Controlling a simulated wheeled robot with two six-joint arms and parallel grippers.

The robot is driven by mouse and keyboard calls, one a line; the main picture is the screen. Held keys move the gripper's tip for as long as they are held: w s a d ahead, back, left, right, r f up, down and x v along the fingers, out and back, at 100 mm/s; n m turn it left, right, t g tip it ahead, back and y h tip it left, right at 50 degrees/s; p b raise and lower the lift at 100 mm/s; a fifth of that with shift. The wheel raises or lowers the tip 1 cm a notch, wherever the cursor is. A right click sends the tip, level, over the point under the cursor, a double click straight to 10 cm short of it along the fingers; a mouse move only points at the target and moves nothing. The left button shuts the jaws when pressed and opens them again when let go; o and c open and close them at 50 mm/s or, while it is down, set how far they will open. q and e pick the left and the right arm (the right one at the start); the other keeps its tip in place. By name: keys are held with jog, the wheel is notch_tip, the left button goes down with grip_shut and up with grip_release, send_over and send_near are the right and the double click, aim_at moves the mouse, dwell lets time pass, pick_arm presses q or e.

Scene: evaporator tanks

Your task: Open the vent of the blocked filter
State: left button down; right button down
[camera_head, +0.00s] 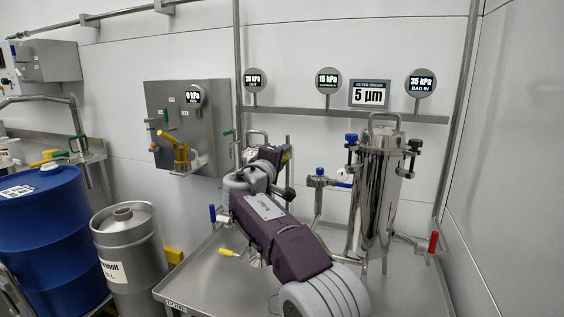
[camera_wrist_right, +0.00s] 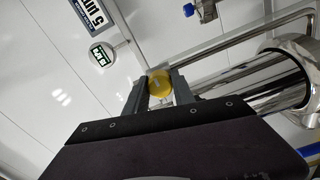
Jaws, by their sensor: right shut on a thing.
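My right gripper (camera_wrist_right: 160,88) is shut on a round yellow knob (camera_wrist_right: 159,82), which shows between its two fingers in the right wrist view. A shiny steel filter housing (camera_wrist_right: 285,80) lies close beside the fingers in that view. Whether the knob has turned cannot be told. My left gripper is not in view.
Gauges reading 15 kPa (camera_head: 328,80) and 35 kPa (camera_head: 420,82) and a 5 µm sign (camera_head: 369,94) stand on the rail behind. A steel table (camera_head: 420,275) carries the filters and pipework. A blue drum (camera_head: 45,230) and a steel keg (camera_head: 130,255) stand left.

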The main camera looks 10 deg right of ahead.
jog(key=shift+f, duration=0.1)
dwell(0.5)
jog(key=c, duration=1.1)
grip_release()
jog(key=shift+o, duration=0.2)
jog(key=b+v, duration=0.1)
jog(key=v, duration=0.8)
